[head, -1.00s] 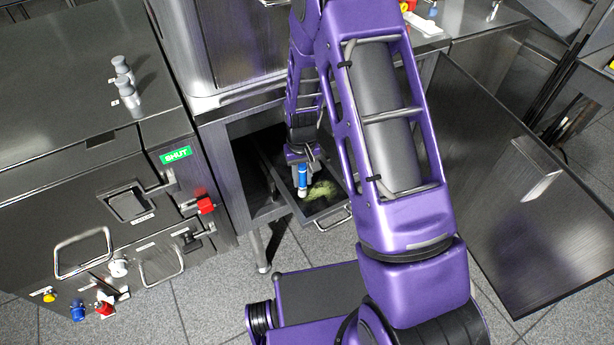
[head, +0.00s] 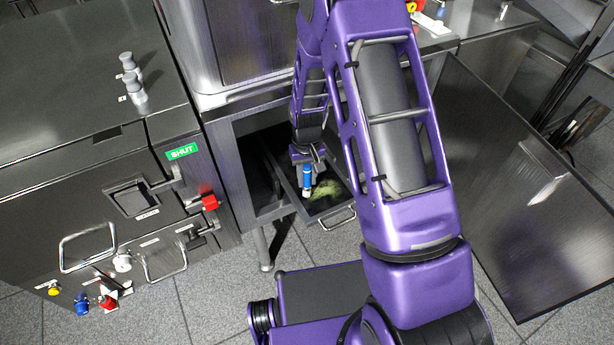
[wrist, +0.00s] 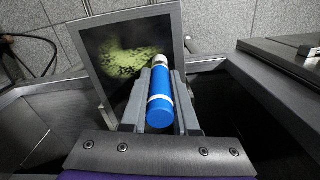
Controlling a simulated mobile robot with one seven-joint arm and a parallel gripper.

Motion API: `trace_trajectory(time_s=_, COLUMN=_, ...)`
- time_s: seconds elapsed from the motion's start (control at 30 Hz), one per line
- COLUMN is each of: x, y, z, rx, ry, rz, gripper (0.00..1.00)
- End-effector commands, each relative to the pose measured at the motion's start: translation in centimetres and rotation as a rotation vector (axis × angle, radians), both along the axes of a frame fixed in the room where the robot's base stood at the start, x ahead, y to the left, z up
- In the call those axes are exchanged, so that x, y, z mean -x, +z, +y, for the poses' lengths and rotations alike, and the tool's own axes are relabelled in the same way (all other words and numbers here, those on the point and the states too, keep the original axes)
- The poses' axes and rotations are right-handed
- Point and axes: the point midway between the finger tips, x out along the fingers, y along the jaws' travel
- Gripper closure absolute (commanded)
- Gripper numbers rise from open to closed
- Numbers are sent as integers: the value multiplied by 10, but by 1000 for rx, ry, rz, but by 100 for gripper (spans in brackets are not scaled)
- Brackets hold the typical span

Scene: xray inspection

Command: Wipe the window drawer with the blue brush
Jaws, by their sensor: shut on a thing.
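The blue brush (head: 307,176) has a blue handle with a white band and a pale end. My gripper (head: 307,165) is shut on it, inside the open cabinet bay. In the wrist view the blue brush (wrist: 160,98) lies between the two grey fingers of my gripper (wrist: 157,92). The window drawer (head: 338,213) is pulled out below, with a dark pane in a metal frame. The window drawer (wrist: 178,30) also shows in the wrist view, with a yellow-green smudge (wrist: 125,58) on its pane. The brush's pale end is at the pane's right side there; I cannot tell whether it touches.
A metal cabinet (head: 75,185) with handles, knobs and a green SHUT label stands at the left. An open metal door panel (head: 520,190) stands at the right. The bay's walls (wrist: 285,80) are close around my gripper. Tiled floor shows below.

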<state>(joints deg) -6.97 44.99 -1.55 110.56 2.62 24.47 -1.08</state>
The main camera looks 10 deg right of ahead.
Motion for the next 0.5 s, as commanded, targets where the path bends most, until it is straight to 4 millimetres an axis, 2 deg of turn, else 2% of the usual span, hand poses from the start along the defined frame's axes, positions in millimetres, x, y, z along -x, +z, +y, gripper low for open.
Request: trace_trajectory(time_s=0.5, x=0, y=-6, z=0, rx=0, ry=0, rz=-1, gripper=100)
